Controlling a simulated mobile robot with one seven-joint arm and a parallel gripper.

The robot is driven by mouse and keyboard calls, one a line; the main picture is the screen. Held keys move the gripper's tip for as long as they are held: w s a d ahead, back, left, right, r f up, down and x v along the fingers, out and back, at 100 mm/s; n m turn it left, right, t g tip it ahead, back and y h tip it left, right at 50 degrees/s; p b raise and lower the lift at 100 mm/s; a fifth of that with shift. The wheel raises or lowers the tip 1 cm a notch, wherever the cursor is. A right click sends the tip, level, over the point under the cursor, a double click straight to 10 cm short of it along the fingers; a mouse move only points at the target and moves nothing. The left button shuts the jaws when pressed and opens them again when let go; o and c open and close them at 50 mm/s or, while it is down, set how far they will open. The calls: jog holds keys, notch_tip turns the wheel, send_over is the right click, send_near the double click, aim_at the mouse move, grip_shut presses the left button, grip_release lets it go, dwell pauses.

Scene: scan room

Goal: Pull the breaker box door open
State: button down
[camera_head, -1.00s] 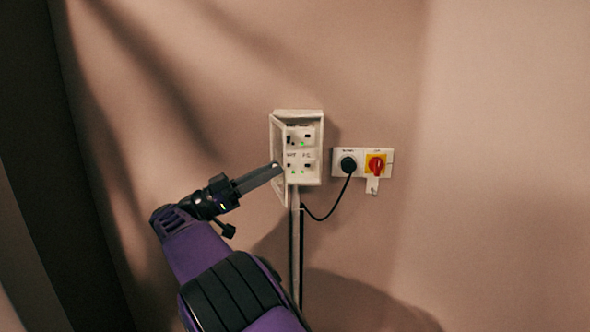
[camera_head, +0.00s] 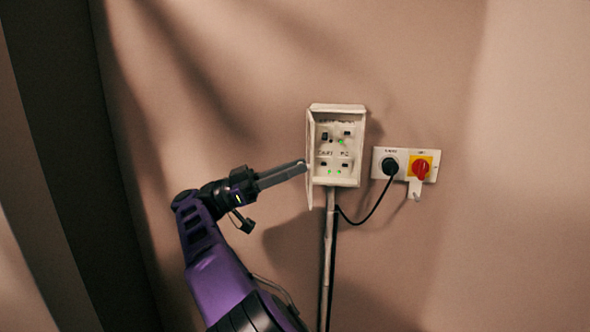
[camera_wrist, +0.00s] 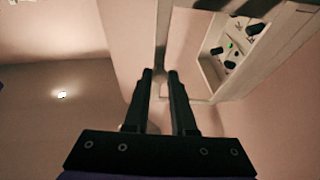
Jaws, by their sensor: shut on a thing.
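The white breaker box (camera_head: 350,109) is on the wall, with switches and green lights inside. Its door (camera_head: 310,185) stands open on the left side, seen nearly edge-on and sticking out from the wall. My gripper (camera_head: 304,166) reaches in from the left and is shut on the door's edge. In the wrist view, the door (camera_wrist: 163,28) is a thin strip running up between my two fingertips (camera_wrist: 160,74). The open box (camera_wrist: 215,72) shows at its upper right. The fingertips' exact contact is partly hidden.
A socket plate with a black plug (camera_head: 390,166) and a red and yellow rotary switch (camera_head: 421,168) sit right of the box. A black cable loops down from the plug to a conduit (camera_head: 329,240) under the box. The wall left of the door is bare.

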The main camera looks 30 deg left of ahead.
jog(key=shift+r, duration=0.1)
jog(key=c, duration=0.8)
grip_release()
jog(key=shift+o, duration=0.2)
notch_tip(320, 180, up, 10)
jog(key=p, duration=0.5)
